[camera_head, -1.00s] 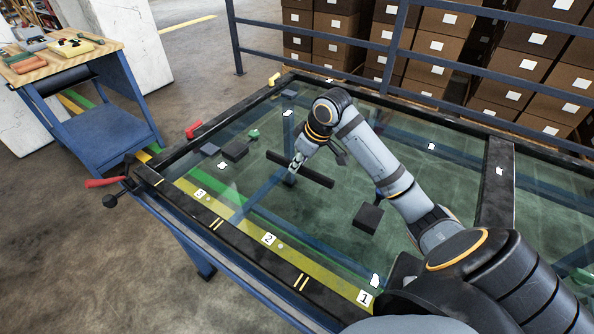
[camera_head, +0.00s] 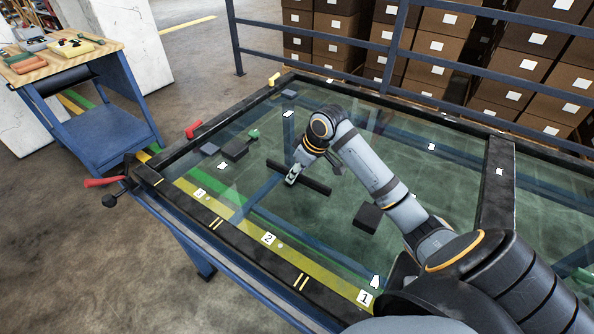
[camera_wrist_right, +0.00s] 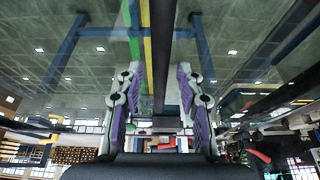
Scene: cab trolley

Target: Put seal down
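The seal, a long black bar (camera_head: 316,185), appears to lie flat on the glass, to the left of the middle. My right gripper (camera_head: 291,179) is low over its middle. In the right wrist view the bar (camera_wrist_right: 162,45) runs down between the purple-padded fingers of the right gripper (camera_wrist_right: 160,85), with narrow gaps visible on both sides, so the fingers look open around it. The glass reflects strongly, so contact between bar and glass is hard to judge. My left gripper is out of view.
The glass (camera_head: 330,225) sits in a black frame with a yellow numbered strip (camera_head: 245,229). A dark block (camera_head: 367,217) is right of the bar; smaller dark blocks (camera_head: 235,150) lie left. Red handles (camera_head: 104,182) edge the frame. A blue railing (camera_head: 400,40) stands behind.

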